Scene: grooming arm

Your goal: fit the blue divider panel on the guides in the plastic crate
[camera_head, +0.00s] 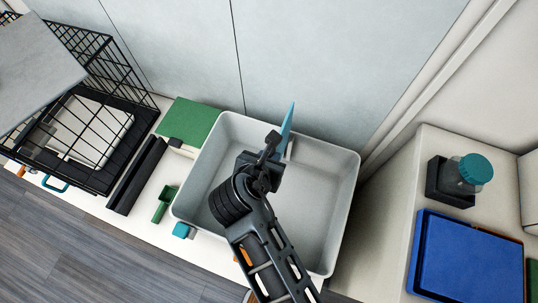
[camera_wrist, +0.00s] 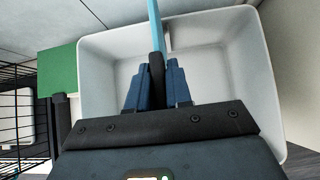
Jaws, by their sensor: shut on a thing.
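The blue divider panel (camera_head: 287,122) is held upright by my gripper (camera_head: 274,146), over the far wall of the pale plastic crate (camera_head: 345,175). In the wrist view the panel (camera_wrist: 155,22) shows nearly edge-on, rising from between the dark blue fingers of my gripper (camera_wrist: 157,72). The gripper is shut on it. A pale upright strip, perhaps a guide (camera_wrist: 167,36), shows on the far crate wall (camera_wrist: 205,26) just right of the panel. The panel's lower edge is hidden by the gripper, so I cannot tell whether it touches the guides.
A green mat (camera_head: 190,124), a green scoop (camera_head: 164,203) and dark bars (camera_head: 137,175) lie left of the crate. A black wire cage (camera_head: 100,85) stands further left. At right are a teal-lidded jar (camera_head: 468,172) and a blue tray (camera_head: 468,258). A wall rises close behind the crate.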

